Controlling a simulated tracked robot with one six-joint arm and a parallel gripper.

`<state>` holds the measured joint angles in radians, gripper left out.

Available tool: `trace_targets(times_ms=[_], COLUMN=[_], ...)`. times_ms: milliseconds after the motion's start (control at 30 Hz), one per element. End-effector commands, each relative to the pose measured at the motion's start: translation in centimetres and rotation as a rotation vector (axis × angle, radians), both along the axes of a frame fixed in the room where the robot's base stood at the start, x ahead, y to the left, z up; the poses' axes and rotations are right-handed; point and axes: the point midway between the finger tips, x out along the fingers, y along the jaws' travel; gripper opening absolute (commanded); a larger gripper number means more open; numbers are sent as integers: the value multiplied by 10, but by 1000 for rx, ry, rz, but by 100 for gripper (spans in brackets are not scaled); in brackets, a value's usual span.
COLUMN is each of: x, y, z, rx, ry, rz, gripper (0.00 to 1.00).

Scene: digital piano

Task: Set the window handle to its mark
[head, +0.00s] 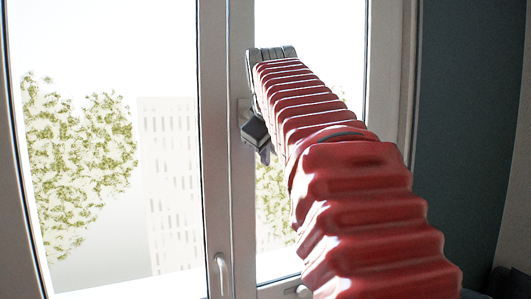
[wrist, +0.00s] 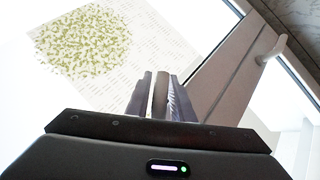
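A pale window handle (head: 220,272) is on the frame at the bottom of the head view, its lever roughly upright in the picture. In the wrist view a pale curved handle (wrist: 271,49) sticks out from the frame at upper right. My gripper (head: 262,150) is raised in front of the window's middle post, well above the handle and apart from it. I cannot make out the mark.
The grey window frame (head: 215,150) divides two bright panes. Another small pale fitting (head: 303,290) shows low beside my red-sleeved arm, which hides much of the right pane. A dark wall (head: 455,130) stands at right. Free room lies before the left pane.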

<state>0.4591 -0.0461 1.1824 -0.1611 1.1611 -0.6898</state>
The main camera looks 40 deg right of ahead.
Motion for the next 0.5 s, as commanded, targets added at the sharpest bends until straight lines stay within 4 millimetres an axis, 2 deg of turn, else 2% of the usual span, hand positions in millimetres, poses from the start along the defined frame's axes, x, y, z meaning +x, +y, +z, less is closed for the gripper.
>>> trace_targets(times_ms=[267,500], x=[-3,-21], y=[3,17], z=[5,25], rx=[-2,-2], ry=[-3,-6], rz=[1,2], gripper=[21,21])
